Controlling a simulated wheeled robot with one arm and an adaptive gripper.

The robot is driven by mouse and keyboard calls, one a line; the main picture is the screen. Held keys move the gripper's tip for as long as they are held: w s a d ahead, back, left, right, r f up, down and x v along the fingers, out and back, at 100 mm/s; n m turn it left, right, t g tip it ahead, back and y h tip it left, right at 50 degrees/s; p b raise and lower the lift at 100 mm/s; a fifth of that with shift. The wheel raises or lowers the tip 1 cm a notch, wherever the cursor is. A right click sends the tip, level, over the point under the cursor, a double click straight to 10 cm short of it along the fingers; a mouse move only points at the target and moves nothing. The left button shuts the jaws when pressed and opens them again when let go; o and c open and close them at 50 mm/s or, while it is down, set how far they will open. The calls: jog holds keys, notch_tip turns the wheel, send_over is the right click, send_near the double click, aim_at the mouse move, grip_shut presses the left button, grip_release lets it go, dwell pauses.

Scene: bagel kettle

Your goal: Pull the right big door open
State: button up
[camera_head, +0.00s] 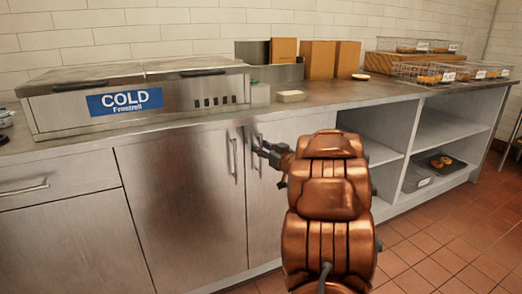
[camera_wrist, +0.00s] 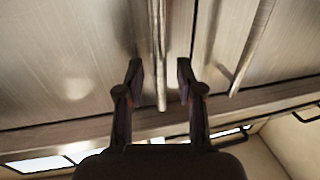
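The right big door (camera_head: 266,215) is a grey metal cabinet door under the counter, partly hidden by my arm, and it looks closed. Its upright bar handle (camera_wrist: 160,50) lines up between my fingers in the wrist view; I cannot tell whether they touch it. My gripper (camera_head: 259,147) is in front of the upper part of this door. In the wrist view my gripper (camera_wrist: 160,68) is open, with a finger on each side of the bar. The left big door (camera_head: 185,195) is closed, with its own upright handle (camera_head: 235,161) close by.
A drawer (camera_head: 58,176) and another cabinet front (camera_head: 75,245) are at the left. The counter holds a COLD unit (camera_head: 140,95), brown boxes (camera_head: 318,60) and wire baskets (camera_head: 425,72). Open shelves (camera_head: 440,130) stand to the right. The tiled floor (camera_head: 440,245) at the right front is clear.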

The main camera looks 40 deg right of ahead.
jog(key=shift+w, duration=0.45)
grip_shut()
dwell(0.5)
